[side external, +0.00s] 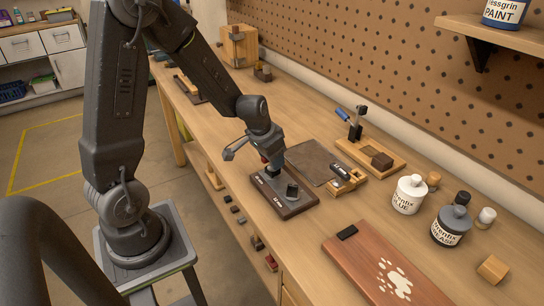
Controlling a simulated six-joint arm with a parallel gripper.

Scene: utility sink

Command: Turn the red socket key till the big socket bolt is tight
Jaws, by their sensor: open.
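A dark base plate (304,203) with pale lettering lies near the front edge of the bench. A dark, bolt-like cylinder (292,189) stands upright on its right part. My gripper (268,163) is over the plate's left part, pointing down. The jaws are open, though the gap is too small to see. The big socket bolt's head is not clear to see.
A grey mat (313,161) lies behind the plate, with a wooden block fixture (345,180) to its right. A pegboard wall closes off the back.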

